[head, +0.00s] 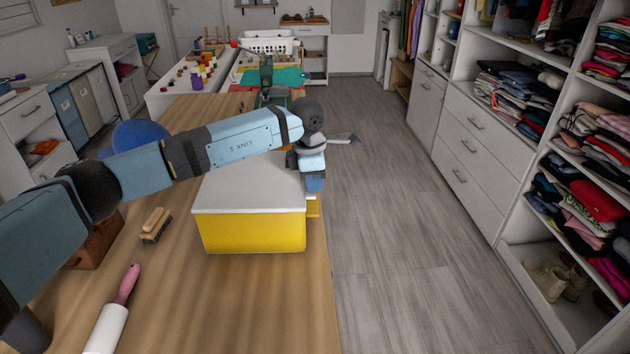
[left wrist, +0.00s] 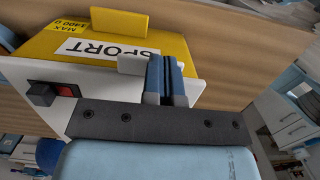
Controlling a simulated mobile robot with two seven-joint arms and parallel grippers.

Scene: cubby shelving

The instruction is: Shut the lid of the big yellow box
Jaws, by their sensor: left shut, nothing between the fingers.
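The big yellow box (head: 252,233) stands on the wooden table with its white lid (head: 245,195) lying flat over its top. My left gripper (head: 315,185) points down at the right edge of the box, by the tab side. Its fingers (left wrist: 166,80) are together and empty, close to the lid's edge. I cannot tell whether they touch it. My right gripper is not in view.
A brush (head: 155,225) and a pink-handled lint roller (head: 115,310) lie on the table left of the box. A green sewing machine (head: 268,75) stands behind. The floor (head: 390,220) to the right is clear up to the shelving (head: 470,150).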

